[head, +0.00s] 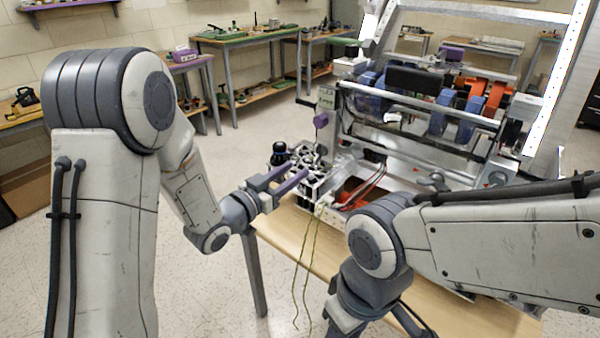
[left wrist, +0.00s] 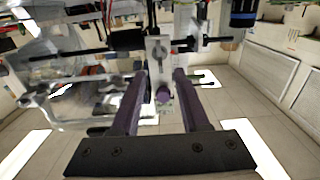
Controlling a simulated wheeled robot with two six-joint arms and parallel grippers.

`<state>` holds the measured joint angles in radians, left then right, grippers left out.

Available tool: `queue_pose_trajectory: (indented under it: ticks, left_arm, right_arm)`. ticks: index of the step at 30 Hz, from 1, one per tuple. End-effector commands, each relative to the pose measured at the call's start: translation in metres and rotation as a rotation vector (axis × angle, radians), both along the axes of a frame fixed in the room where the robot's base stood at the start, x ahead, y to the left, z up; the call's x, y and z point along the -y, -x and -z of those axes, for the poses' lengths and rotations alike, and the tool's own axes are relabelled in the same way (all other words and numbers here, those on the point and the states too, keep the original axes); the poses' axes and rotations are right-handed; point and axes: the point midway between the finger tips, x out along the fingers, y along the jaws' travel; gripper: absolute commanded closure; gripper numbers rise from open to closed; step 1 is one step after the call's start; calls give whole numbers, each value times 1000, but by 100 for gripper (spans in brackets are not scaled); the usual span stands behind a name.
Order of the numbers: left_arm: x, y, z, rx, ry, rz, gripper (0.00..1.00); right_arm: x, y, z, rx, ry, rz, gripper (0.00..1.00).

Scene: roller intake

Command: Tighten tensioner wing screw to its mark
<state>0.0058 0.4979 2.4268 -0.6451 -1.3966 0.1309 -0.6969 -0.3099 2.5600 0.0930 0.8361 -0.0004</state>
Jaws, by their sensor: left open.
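My left gripper (head: 294,178) is open, its two purple fingers reaching toward the metal frame at the near left corner of the machine. In the left wrist view a small purple knob (left wrist: 165,94) on a pale metal plate (left wrist: 158,52) shows between the parted fingers (left wrist: 158,80); it may be the tensioner wing screw. I cannot tell whether the fingers touch it. No mark can be made out. In the head view a purple part (head: 320,120) hangs below a small label plate (head: 326,98), higher than my gripper. My right gripper is out of the head view.
The roller machine (head: 430,110) with blue and orange parts stands on a wooden table (head: 440,290). A dark cylinder (head: 280,153) stands close beside the left fingers. Thin yellow wires (head: 306,265) hang in front of the table. Workbenches (head: 245,38) line the back.

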Motion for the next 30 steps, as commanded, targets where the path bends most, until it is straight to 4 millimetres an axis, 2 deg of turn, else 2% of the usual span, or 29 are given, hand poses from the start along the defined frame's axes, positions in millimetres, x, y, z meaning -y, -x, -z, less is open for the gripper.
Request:
queue_pose_trajectory:
  ticks: [27,30]
  left_arm:
    - [52,-69,-2,0,0,2,55]
    - [52,-70,-1,0,0,0,55]
  right_arm:
    - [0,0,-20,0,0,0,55]
    - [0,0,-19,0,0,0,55]
